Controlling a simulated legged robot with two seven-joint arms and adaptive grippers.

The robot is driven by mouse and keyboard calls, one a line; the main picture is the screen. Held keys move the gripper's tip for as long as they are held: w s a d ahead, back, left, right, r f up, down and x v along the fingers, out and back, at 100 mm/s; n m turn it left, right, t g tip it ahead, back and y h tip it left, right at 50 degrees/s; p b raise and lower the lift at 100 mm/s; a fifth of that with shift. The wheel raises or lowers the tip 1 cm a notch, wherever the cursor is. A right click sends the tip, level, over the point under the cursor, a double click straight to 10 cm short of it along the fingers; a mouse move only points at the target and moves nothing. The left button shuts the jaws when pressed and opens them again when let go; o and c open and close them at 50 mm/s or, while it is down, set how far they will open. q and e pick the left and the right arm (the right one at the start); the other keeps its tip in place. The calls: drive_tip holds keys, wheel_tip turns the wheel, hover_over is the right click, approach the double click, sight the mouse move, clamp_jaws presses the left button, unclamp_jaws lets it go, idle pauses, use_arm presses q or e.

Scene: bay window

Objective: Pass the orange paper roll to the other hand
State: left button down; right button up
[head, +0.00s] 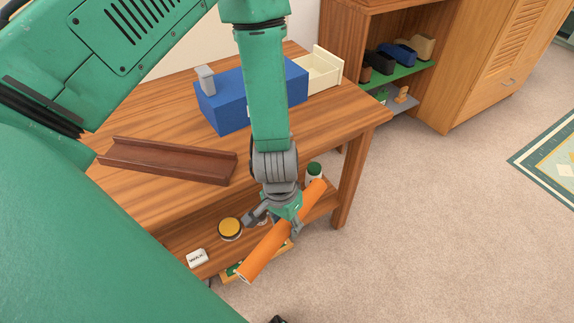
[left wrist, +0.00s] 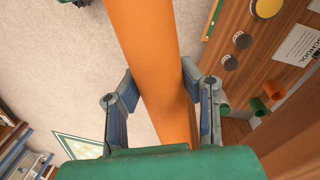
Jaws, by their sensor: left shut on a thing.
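The orange paper roll (head: 262,254) is a long tube, held slanting in front of the wooden table, with its near end low and left. My left gripper (head: 277,213) is shut on the roll around its middle. In the left wrist view, the roll (left wrist: 146,50) runs from the top edge down between the two fingers of the left gripper (left wrist: 160,95). My right gripper does not show in either view.
The wooden table (head: 312,122) bears a brown tray (head: 165,160), a blue box (head: 232,112) and a cream drawer (head: 319,70). Its lower shelf holds a yellow-lidded jar (head: 230,229) and a white box (head: 197,258). Open carpet (head: 440,220) lies to the right.

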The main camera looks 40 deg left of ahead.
use_arm(q)
drive_tip(key=h+b, duration=0.1)
drive_tip(key=h, duration=0.1)
drive_tip(key=h+b, duration=0.1)
drive_tip(key=h, duration=0.1)
drive_tip(key=shift+a+f+b, duration=0.2)
drive_tip(key=shift+b, duration=0.2)
drive_tip(key=h+b, duration=0.4)
drive_tip(key=b, duration=0.1)
drive_tip(key=shift+d, duration=0.1)
drive_tip(key=shift+r+h, duration=0.15)
drive_tip(key=shift+h, duration=0.35)
drive_tip(key=shift+s+d, duration=0.1)
drive_tip(key=shift+d, duration=0.05)
